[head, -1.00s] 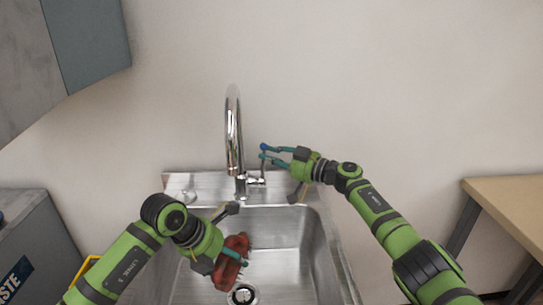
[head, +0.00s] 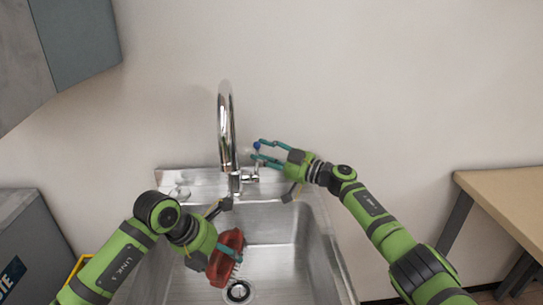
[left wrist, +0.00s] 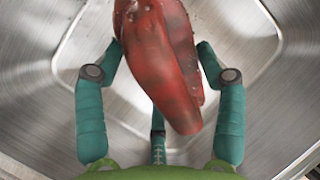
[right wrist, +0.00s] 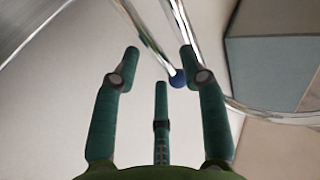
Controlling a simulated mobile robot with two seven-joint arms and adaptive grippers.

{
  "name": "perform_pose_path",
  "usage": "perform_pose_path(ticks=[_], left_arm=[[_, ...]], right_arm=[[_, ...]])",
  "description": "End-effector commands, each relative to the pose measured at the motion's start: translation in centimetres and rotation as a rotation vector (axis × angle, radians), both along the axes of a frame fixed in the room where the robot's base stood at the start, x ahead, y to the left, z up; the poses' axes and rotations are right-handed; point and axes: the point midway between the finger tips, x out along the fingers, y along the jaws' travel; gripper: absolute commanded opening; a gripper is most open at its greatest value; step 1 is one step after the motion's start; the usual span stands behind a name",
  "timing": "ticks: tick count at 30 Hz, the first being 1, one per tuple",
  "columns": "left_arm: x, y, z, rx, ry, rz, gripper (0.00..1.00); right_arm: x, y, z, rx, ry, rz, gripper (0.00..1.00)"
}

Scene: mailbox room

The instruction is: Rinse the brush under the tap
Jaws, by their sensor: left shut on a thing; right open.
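The red brush (head: 225,258) is held inside the sink basin, above the drain, with its pale bristles facing right. My left gripper (head: 232,250) is shut on the brush; the left wrist view shows its red body (left wrist: 160,60) between the fingers. The chrome tap (head: 226,125) stands at the back of the sink, its spout arching above the basin. Its lever has a blue tip (head: 257,146), also seen in the right wrist view (right wrist: 178,78). My right gripper (head: 262,150) is open, with its fingers around the lever's tip. I cannot tell whether they touch it. No water stream is clear.
The steel sink (head: 315,235) has a drain (head: 238,291) at its bottom. A wooden table (head: 500,190) stands at the right and a grey bin (head: 30,245) at the left. A grey cabinet (head: 75,45) hangs at upper left.

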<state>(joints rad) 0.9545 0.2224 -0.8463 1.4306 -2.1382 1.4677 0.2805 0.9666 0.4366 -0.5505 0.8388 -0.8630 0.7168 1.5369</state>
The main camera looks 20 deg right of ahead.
Motion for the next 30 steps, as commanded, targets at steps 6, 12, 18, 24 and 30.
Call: perform_pose_path(ticks=[6,12,18,24,30], left_arm=[[0.0,0.0,0.0,-0.001,-0.001,0.0,0.34],[0.0,0.0,0.0,-0.001,-0.001,0.0,0.34],[0.0,0.0,0.0,-0.001,-0.001,0.0,0.34],[0.0,0.0,0.0,-0.001,-0.001,0.0,0.34],[0.0,0.0,0.0,-0.001,-0.001,0.0,0.34]], right_arm=[[-1.5,-1.7,-0.3,-0.003,0.001,-0.002,0.43],[-4.5,-4.6,-0.6,-0.006,0.001,-0.002,0.43],[-7.0,-7.3,-0.9,-0.003,0.002,-0.003,0.43],[-8.2,-8.4,-0.9,-0.001,0.0,-0.001,0.43],[-8.3,-8.5,-0.9,-0.001,0.0,-0.001,0.43]])
